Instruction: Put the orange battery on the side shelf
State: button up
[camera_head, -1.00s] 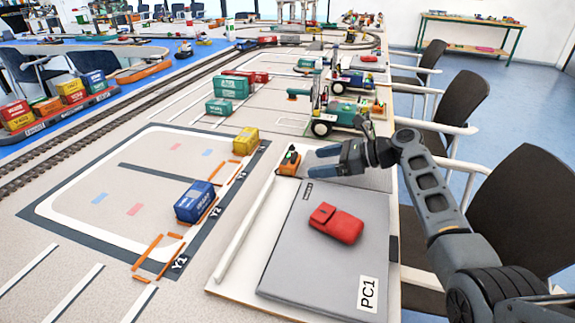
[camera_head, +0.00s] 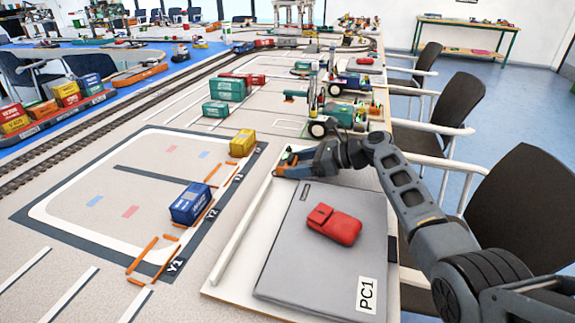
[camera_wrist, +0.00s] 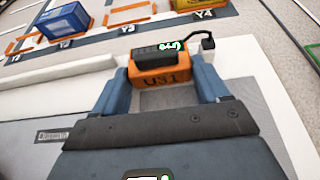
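An orange block with a black top and a cable, matching the orange battery (camera_head: 284,165), sits at the far end of the board beside the grey panel. In the wrist view the orange battery (camera_wrist: 163,77) lies between the fingers, with dark letters on its near face. My gripper (camera_head: 292,163) is low over the board. In the wrist view my gripper (camera_wrist: 162,85) has its blue fingers wide apart on either side of the block, very close to it. I cannot tell whether they touch. A green-framed side shelf (camera_head: 470,37) stands by the back right wall.
Blue (camera_head: 190,203) and yellow (camera_head: 243,143) containers stand to the left. A green crane vehicle (camera_head: 330,118) is just beyond my gripper. Black chairs (camera_head: 525,200) line the table's right side, with blue floor beyond.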

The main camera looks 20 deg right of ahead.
jog(key=c, duration=0.6)
jog(key=shift+o, duration=0.2)
jog(key=shift+r, duration=0.5)
jog(key=r, duration=0.1)
jog(key=r+p, duration=0.1)
jog(key=r, duration=0.2)
jog(key=shift+s+d, duration=0.15)
jog(key=shift+d, duration=0.2)
jog(key=r+p+v, duration=0.1)
jog(key=v, duration=1.1)
